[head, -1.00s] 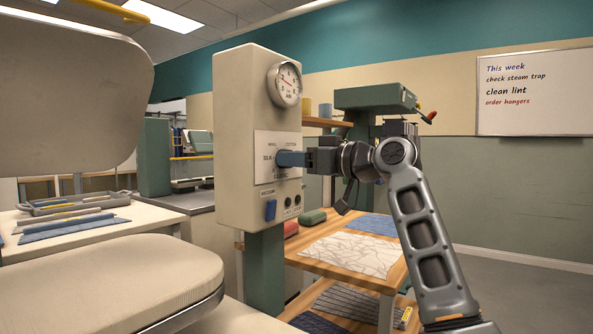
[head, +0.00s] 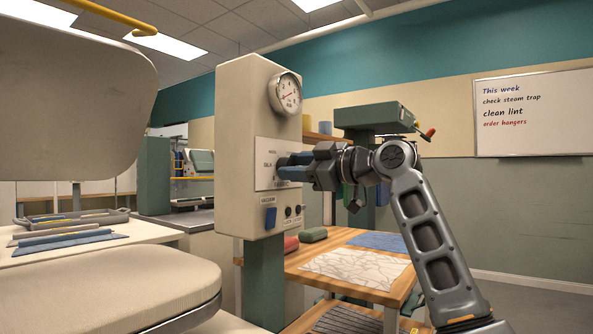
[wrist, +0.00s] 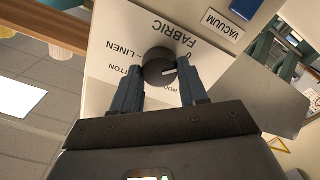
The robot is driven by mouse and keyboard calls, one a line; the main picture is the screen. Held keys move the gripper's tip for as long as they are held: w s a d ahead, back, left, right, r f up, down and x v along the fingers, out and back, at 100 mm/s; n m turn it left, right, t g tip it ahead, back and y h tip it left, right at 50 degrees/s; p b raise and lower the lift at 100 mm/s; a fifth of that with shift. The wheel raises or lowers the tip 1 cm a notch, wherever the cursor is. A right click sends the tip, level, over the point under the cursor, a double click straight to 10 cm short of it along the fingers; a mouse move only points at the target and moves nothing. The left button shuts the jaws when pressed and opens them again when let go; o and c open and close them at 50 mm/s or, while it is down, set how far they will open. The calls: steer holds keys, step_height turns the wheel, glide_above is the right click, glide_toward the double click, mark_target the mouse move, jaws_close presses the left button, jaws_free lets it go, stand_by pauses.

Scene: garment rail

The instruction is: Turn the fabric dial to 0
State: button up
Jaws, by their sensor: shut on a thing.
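In the wrist view the plate reads upside down, with FABRIC and LINEN legible and other words partly hidden. My gripper (wrist: 160,72) is shut on the dial, one blue-grey finger on each side. In the head view my gripper (head: 283,167) reaches the panel from the right and mostly hides the dial.
The beige control box (head: 237,130) carries a gauge (head: 286,94) above the plate and a blue vacuum switch (head: 270,217) below it. A wooden table (head: 370,257) with cloth stands below my arm. A padded ironing board (head: 130,290) is at the left.

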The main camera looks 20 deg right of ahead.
steer(key=shift+f, duration=0.15)
steer(key=o, duration=1)
steer(key=shift+o, duration=0.2)
steer(key=v, duration=0.7)
steer(key=shift+s+d+p, duration=0.25)
steer(key=shift+s+p, duration=0.05)
steer(key=shift+p, duration=0.05)
